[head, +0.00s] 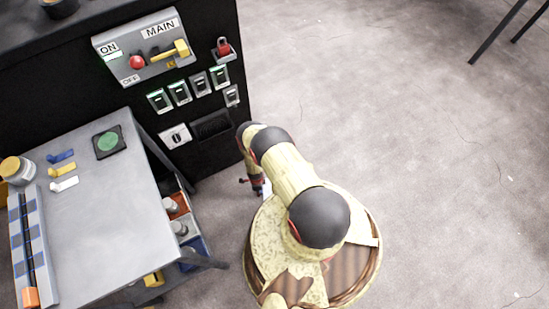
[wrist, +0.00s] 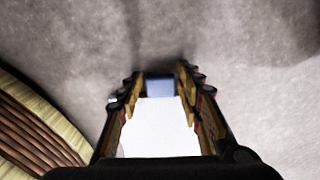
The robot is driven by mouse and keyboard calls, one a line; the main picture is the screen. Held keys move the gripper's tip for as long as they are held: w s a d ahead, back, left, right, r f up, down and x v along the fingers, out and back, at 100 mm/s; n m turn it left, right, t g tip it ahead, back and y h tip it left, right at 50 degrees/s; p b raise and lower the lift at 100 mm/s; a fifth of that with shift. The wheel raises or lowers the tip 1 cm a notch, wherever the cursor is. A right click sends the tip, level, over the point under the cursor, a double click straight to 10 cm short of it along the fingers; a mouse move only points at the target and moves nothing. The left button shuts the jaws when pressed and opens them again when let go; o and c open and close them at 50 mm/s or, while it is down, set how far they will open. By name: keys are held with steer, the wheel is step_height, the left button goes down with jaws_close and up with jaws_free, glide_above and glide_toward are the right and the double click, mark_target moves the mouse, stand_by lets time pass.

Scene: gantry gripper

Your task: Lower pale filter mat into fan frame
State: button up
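My gripper (wrist: 160,86) points down over bare floor in the wrist view. A flat white piece, which looks like the pale filter mat (wrist: 160,128), fills the space between its fingers and meets both of them. A small blue-grey block-like part (wrist: 159,86) shows at its far end. In the head view my gripper (head: 254,187) is low, right of the bench and below the black cabinet, partly hidden by my arm; a sliver of white shows beside it. I cannot clearly identify the fan frame; a dark square with a green disc (head: 109,142) lies on the bench.
The black cabinet (head: 215,165) carries a MAIN switch panel (head: 145,46), several small switches and a dark slotted recess (head: 211,126). The grey bench (head: 110,215) holds a jar (head: 17,170), coloured clips and a blue-marked rail (head: 35,245). Bins sit beneath it.

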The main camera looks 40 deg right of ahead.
jaws_close()
steer(key=shift+r, duration=0.1)
stand_by(0.3)
